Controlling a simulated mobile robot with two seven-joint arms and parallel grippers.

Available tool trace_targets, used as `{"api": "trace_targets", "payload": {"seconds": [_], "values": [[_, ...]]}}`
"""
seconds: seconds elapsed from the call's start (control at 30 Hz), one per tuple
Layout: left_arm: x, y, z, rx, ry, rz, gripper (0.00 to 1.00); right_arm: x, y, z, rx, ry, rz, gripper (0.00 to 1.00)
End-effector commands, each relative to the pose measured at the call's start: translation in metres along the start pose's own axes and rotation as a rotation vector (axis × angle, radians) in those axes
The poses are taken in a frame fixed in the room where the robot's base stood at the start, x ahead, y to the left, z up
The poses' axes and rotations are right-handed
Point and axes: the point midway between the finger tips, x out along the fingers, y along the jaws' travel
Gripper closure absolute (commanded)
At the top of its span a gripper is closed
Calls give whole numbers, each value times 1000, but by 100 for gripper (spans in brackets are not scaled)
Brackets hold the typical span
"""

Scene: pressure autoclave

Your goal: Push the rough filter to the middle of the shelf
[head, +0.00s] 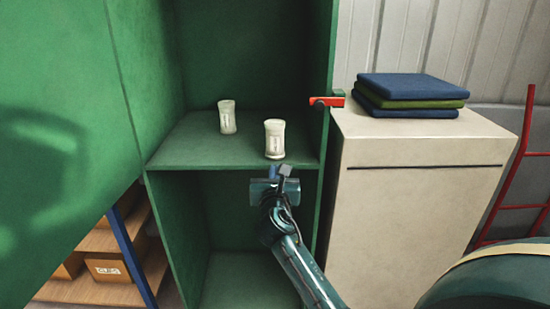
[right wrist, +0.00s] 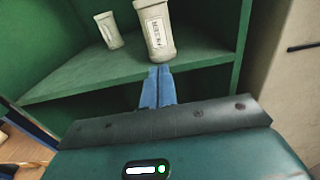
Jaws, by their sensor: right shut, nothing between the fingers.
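Two whitish labelled canisters stand upright on the green shelf (head: 185,150) inside the open cabinet. The nearer canister (head: 274,140) is close to the shelf's front edge, right of its middle. The farther canister (head: 227,117) stands behind it and to the left. I cannot read the labels, so I cannot tell which is the rough filter. In the right wrist view the nearer canister (right wrist: 156,30) is straight beyond my fingertips and the farther one (right wrist: 109,30) is to its left. My right gripper (head: 279,170) is shut and empty, at the shelf's front edge, just below the nearer canister in the picture. My left gripper is not in view.
The cabinet's green door (head: 60,120) stands open at the left. A red latch handle (head: 327,101) sticks out at the cabinet's right edge. A beige cabinet (head: 415,190) with folded cloths (head: 411,92) stands at the right.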

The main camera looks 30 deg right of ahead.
Motion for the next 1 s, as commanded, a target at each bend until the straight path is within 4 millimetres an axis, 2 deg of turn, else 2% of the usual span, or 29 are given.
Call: {"api": "trace_targets", "payload": {"seconds": [0.03, 0.2, 0.4, 0.6, 1.0], "values": [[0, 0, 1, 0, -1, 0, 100, 13, 0, 1, 0, 0, -2, 100], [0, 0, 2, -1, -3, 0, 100, 47, 0, 0, 2, 0, -1, 100], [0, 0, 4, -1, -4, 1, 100, 72, 0, 0, 2, 0, 0, 100], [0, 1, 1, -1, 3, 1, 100, 81, 0, 0, 2, -1, 1, 100], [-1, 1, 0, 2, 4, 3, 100, 84, 0, 0, 0, -1, 1, 100]]}}
